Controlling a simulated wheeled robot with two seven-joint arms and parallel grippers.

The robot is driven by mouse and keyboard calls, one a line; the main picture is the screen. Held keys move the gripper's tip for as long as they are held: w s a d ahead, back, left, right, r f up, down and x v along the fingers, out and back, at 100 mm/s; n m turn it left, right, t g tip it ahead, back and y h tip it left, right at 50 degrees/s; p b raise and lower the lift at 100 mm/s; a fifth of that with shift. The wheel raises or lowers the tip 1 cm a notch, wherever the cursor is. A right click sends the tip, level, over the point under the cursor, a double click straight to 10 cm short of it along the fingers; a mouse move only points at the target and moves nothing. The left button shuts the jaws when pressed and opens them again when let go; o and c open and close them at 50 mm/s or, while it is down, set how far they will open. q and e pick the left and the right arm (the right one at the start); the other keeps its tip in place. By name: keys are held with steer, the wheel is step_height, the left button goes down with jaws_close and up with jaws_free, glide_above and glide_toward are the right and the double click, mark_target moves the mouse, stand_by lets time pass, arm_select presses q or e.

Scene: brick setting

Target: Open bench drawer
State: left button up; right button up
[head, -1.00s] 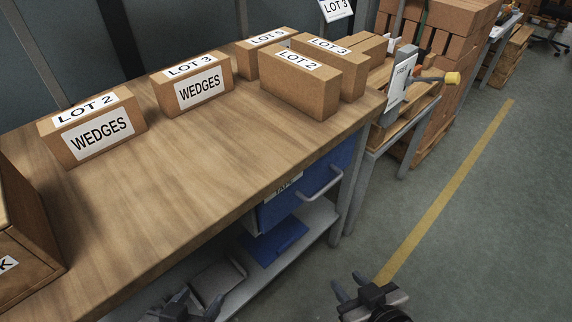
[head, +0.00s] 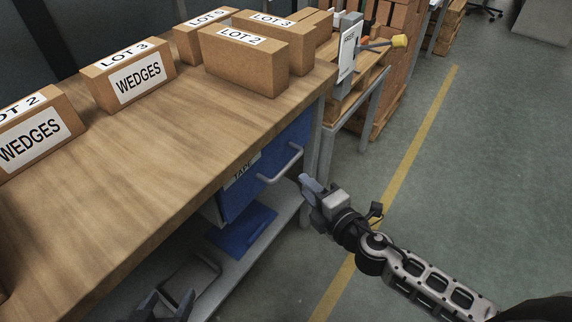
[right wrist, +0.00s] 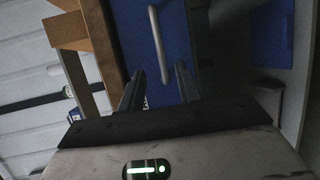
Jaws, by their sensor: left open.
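The blue bench drawer (head: 239,198) hangs under the right end of the wooden bench top (head: 150,180) and looks closed. It has a grey bar handle (head: 284,168) and a label reading TAPE. My right gripper (head: 306,186) is just right of the handle, apart from it. In the right wrist view the two fingers of my right gripper (right wrist: 160,85) stand apart, and the handle (right wrist: 157,45) lies ahead, in line with the gap. The blue drawer front (right wrist: 195,40) is behind it. My left gripper (head: 172,305) is open at the bottom edge, near the lower shelf, partly cut off.
Several cardboard boxes, including a LOT 2 box (head: 243,60) and a WEDGES box (head: 128,75), stand on the bench. A blue item (head: 242,230) lies on the lower shelf (head: 225,285). A side table (head: 365,90) stands behind.

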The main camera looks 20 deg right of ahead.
mark_target(286, 165)
steer(key=x, duration=1)
jaws_close()
